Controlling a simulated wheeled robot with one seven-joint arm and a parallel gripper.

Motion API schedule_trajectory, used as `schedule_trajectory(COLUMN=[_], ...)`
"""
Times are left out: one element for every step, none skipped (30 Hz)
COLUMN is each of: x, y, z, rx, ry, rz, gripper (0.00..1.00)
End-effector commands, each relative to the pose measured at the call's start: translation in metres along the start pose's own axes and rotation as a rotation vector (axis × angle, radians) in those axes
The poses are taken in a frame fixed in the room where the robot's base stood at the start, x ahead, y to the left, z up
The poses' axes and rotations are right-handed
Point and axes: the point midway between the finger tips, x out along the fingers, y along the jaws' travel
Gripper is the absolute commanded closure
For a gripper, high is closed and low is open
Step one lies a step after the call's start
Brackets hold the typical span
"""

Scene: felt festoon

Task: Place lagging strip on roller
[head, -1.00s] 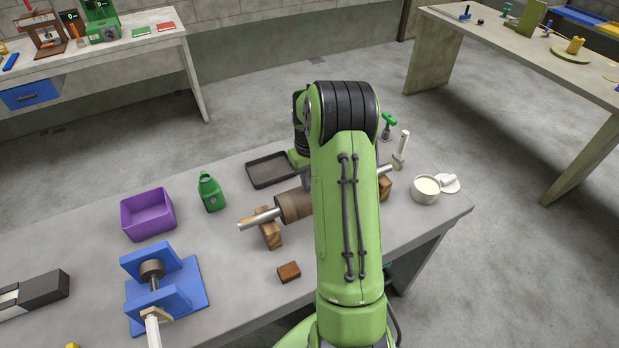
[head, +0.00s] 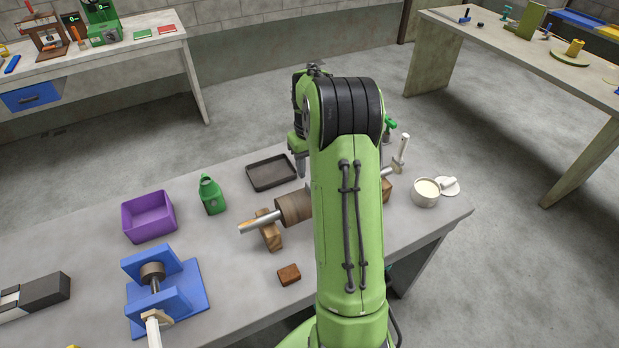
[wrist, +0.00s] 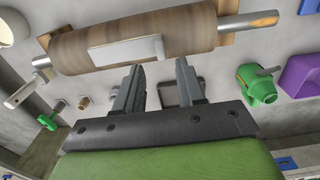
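The brown roller (head: 292,208) lies on its steel shaft across wooden blocks on the table, partly hidden by my arm. In the wrist view the roller (wrist: 205,30) spans the top. A pale, whitish strip (wrist: 125,54) lies along its side, apparently the lagging strip, touching the roller's surface. My gripper (wrist: 160,74) is open, with two separate fingers and nothing seen between them. It is just clear of the roller and the strip. In the head view one finger shows beside my arm, above the table; the strip is hidden there.
Near the roller are a dark tray (head: 271,184), a green bottle (head: 211,196), a purple bin (head: 148,228), a brown block (head: 289,274) and a cup of pale stuff (head: 425,196). A blue stand (head: 190,285) is at front left. The table between them is bare.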

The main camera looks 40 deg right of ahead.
Motion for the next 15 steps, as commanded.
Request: schedule_trajectory(x=[-0.016,-0.024,-0.033,-0.039,-0.044,-0.05,-0.054,-0.056,-0.059,-0.062,-0.067,-0.075,-0.084,-0.093,-0.108], y=[0.0,0.0,0.0,0.0,0.0,0.0,0.0,0.0,-0.001,-0.003,-0.007,-0.015,-0.024,-0.036,-0.053], z=[-0.001,-0.001,-0.001,-0.001,-0.001,-0.001,-0.001,0.0,0.0,0.001,0.002,0.005,0.009,0.015,0.025], rx=[-0.002,-0.002,-0.002,-0.002,-0.002,-0.002,-0.002,-0.002,-0.002,-0.005,-0.009,-0.019,-0.03,-0.042,-0.061], ry=[0.005,0.005,0.005,0.004,0.002,0.003,0.002,0.001,0.002,0.004,0.008,0.021,0.033,0.049,0.075], rz=[0.002,0.001,0.001,0.001,0.0,0.001,0.0,0.0,0.0,0.001,0.004,0.011,0.017,0.025,0.036], gripper=[0.61,0.61,0.61,0.61,0.61,0.61,0.61,0.61,0.61,0.61,0.61,0.61,0.61,0.61,0.61])
